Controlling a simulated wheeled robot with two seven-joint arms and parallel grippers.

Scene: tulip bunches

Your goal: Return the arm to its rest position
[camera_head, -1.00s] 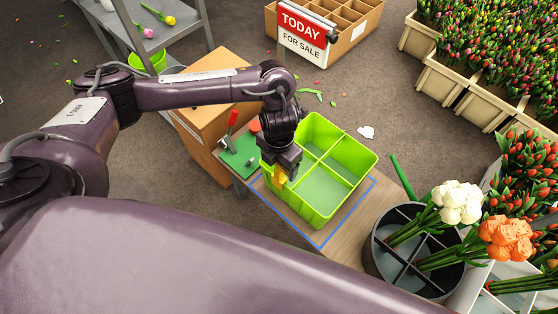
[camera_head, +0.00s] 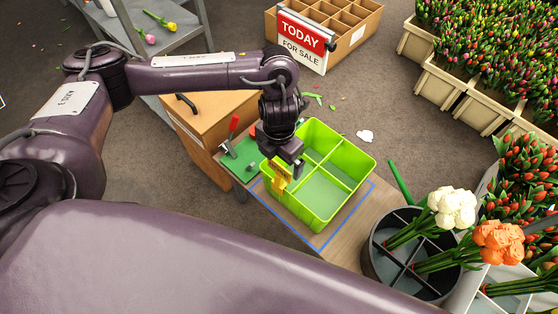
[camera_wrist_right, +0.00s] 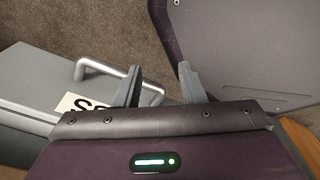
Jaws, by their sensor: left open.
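My left arm reaches in from the left in the head view. The crate is divided into compartments, and those I can see look empty. My right gripper (camera_wrist_right: 160,84) is open and empty in the right wrist view, with its two grey fingers apart.
A wooden table with a blue outline bears the crate. A green mat (camera_head: 241,162) with a red-handled tool lies left of it. A dark divided bucket (camera_head: 374,258) with flowers stands at the right. A grey box with a metal handle (camera_wrist_right: 88,66) is near my right gripper.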

